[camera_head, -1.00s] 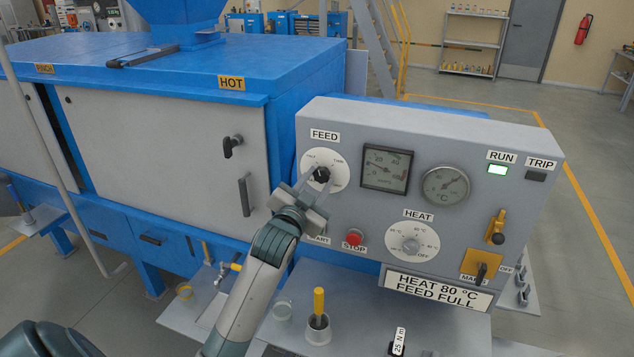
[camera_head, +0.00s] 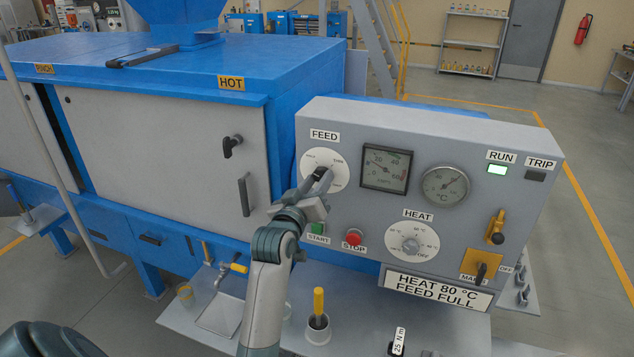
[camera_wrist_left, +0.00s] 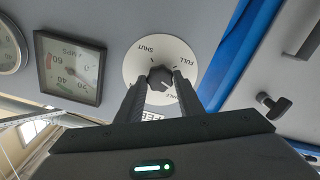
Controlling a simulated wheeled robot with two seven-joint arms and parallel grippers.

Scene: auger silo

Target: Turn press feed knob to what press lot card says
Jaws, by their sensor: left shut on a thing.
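The feed knob is a dark knob on a round white dial (camera_head: 339,182) under the FEED label on the grey panel. My left gripper (camera_head: 320,176) is shut on the feed knob (camera_wrist_left: 160,77), one finger on each side. In the left wrist view the panel is upside down; the dial reads SHUT upper left, FULL upper right and HALF at the bottom, partly hidden. The pointer seems to face down towards HALF, but fingers make this unsure. The press lot card (camera_head: 437,286) reads HEAT 80 °C, FEED FULL. My right gripper is out of view.
An amps gauge (camera_head: 386,169) and a temperature gauge (camera_head: 446,187) sit right of the dial. The heat knob (camera_head: 411,245), green START button (camera_head: 318,229) and red STOP button (camera_head: 355,238) are below. A yellow-handled tool (camera_head: 319,305) stands in a cup on the shelf.

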